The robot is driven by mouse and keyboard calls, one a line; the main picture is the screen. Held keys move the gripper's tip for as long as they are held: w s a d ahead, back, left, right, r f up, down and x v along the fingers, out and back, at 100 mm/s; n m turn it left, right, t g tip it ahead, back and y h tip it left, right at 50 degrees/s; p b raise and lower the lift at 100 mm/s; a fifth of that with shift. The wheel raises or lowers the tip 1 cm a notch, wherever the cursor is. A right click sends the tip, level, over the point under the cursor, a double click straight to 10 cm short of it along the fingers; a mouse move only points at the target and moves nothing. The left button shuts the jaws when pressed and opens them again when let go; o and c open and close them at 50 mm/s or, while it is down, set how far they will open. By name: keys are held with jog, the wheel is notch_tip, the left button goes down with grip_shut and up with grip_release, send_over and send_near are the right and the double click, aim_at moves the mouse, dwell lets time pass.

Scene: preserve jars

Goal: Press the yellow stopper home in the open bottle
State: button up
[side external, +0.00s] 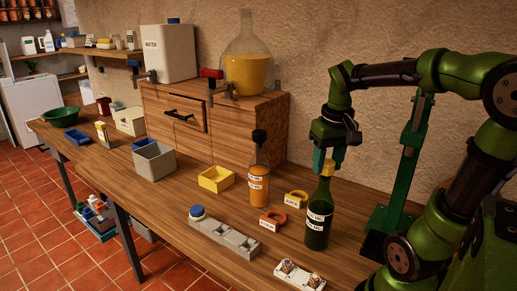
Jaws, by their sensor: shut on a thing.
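The dark green bottle (317,235) with white labels stands upright on the wooden bench. My gripper (325,165) is directly above its neck, pointing down. A small yellow-orange piece, which looks like the yellow stopper (328,168), shows between the fingertips at the bottle's mouth. My gripper is shut on it. The fingers hide most of the stopper and the mouth, so I cannot tell how deep it sits or whether it touches the rim. A second bottle (259,188), clear with orange liquid and a dark top, stands to the left.
A yellow tag ring (297,194) and a red one (273,216) lie between the bottles. A grey block rack (224,236) with a blue cap and a white block (300,276) are in front. A yellow bin (216,180) and grey bin (153,162) stand left. A wooden cabinet (215,125) is behind.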

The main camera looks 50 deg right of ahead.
aim_at(328, 162)
jog(key=shift+f, duration=0.15)
jog(key=o, duration=1)
jog(key=shift+c, duration=0.2)
notch_tip(328, 162, up, 9)
jog(key=shift+r, duration=0.2)
jog(key=w+a+f+n, duration=0.7)
jog(key=w+a+f, duration=0.5)
jog(key=w+f, duration=0.15)
jog(key=shift+y, duration=0.4)
jog(key=f, duration=0.5)
jog(key=a+f, duration=0.1)
jog(key=f, duration=1)
jog(key=shift+a, duration=0.2)
